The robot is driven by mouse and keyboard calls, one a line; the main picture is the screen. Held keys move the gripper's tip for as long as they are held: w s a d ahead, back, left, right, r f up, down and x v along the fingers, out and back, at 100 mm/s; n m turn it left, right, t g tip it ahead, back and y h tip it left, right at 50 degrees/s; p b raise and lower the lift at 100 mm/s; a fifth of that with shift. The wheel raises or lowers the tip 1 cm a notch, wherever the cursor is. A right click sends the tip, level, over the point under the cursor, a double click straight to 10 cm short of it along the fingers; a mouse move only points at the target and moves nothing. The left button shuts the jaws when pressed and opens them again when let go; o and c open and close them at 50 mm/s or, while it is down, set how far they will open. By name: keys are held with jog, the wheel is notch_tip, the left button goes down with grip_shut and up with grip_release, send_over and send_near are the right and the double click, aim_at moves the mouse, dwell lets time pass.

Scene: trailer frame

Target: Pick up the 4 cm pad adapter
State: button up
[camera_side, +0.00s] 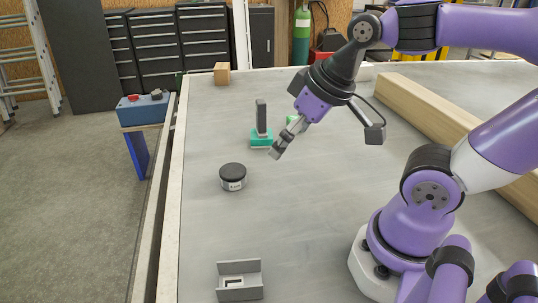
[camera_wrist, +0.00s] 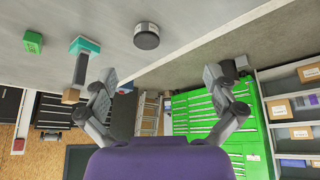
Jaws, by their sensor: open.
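No object is clearly recognisable as the 4 cm pad adapter. A teal block with a dark upright handle (camera_side: 262,138) stands on the grey table, and it shows at the upper left of the wrist view (camera_wrist: 85,46). A small green block (camera_side: 292,119) is partly hidden behind my gripper; it shows whole in the wrist view (camera_wrist: 33,42). A grey bracket (camera_side: 240,290) with a light rectangular piece sits at the near table edge. My gripper (camera_side: 278,147) is above the table, tilted down-left, near the teal block in the picture. Its fingers (camera_wrist: 161,77) are apart and empty.
A round black-lidded tin (camera_side: 233,177) stands left of my gripper. A long wooden beam (camera_side: 430,108) lies along the right side. A small wooden block (camera_side: 222,73) is at the far left corner. The table between the tin and the bracket is clear.

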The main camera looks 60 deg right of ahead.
aim_at(233, 170)
jog(key=w+d+f+n, duration=0.1)
jog(key=w+f, duration=0.2)
jog(key=w, duration=0.1)
jog(key=w+d+f+n+g+y, duration=0.1)
jog(key=w+d+f, duration=0.1)
jog(key=w+f, duration=0.2)
jog(key=w+d+f+n, duration=0.1)
jog(key=w+f, duration=0.3)
jog(key=w, duration=0.2)
jog(key=shift+w+d+f+n, duration=0.15)
jog(key=shift+d+n, duration=0.15)
jog(key=x, duration=0.6)
jog(key=shift+a, duration=0.35)
jog(key=c, duration=1.4)
